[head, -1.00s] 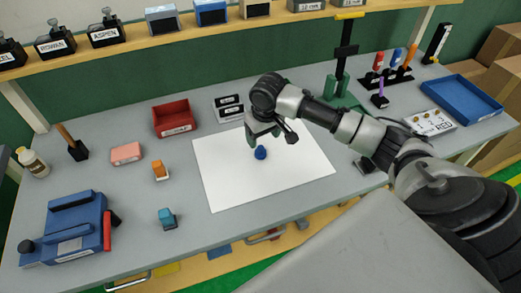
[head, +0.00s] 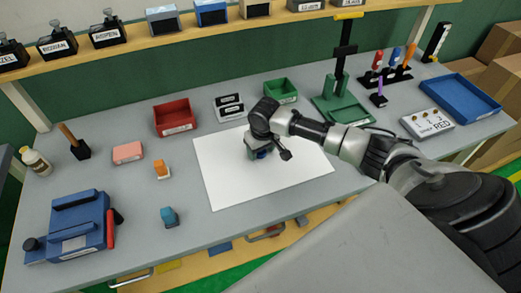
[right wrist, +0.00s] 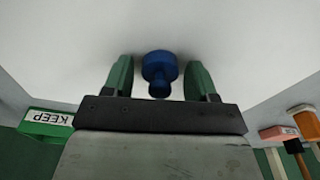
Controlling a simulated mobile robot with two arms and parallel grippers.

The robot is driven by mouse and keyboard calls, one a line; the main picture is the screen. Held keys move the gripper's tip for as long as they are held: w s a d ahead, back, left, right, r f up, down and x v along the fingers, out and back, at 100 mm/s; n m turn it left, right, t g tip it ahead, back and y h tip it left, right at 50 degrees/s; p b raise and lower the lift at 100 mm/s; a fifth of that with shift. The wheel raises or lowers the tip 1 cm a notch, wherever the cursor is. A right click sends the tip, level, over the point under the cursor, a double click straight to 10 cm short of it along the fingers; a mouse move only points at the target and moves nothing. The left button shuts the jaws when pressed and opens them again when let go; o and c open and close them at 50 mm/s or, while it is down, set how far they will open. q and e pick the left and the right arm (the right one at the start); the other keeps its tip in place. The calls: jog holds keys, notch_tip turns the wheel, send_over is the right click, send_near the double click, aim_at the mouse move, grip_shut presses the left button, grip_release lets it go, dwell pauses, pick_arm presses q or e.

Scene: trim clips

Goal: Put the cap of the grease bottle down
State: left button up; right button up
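A small blue knob-shaped piece (head: 264,153) stands on a white sheet (head: 225,185); I cannot tell whether it is the cap. It also shows in the right wrist view (right wrist: 160,72), a wide round part with a narrower knob. My right gripper (head: 255,150) is low over the sheet. In the right wrist view its green fingers (right wrist: 160,80) are open, one on each side of the blue piece, with a small gap at both sides. My left gripper is not in view.
Around the sheet are a red bin (head: 174,118), a green bin (head: 281,91), an orange-topped block (head: 161,170), a teal block (head: 169,217) and a blue fixture (head: 75,228). A blue tray (head: 458,98) is at the right. The sheet's left part is clear.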

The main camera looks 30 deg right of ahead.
jog(key=c, duration=0.8)
jog(key=shift+r, duration=0.1)
jog(key=shift+r, duration=0.55)
notch_tip(320, 180, up, 3)
jog(key=shift+f+b, duration=0.2)
jog(key=shift+b, duration=0.35)
jog(key=s+d+r, duration=0.1)
jog(key=s+r, duration=0.1)
jog(key=s, duration=0.1)
jog(key=s+d+r+b, duration=0.1)
jog(key=s+d+r, duration=0.1)
jog(key=s, duration=0.2)
jog(key=s+d+r, duration=0.2)
jog(key=s+r, duration=0.1)
jog(key=shift+s+d+r+b, duration=0.1)
jog(key=shift+s+d+b, duration=0.1)
jog(key=shift+b, duration=0.1)
jog(key=a, duration=0.3)
jog(key=s+a, duration=0.1)
jog(key=a, duration=0.5)
jog(key=shift+s+a, duration=0.3)
jog(key=s+a+r, duration=0.1)
jog(key=s+a, duration=0.1)
jog(key=a, duration=0.7)
jog(key=shift+s+r, duration=0.3)
jog(key=shift+r, duration=0.1)
jog(key=shift+s+a, duration=0.1)
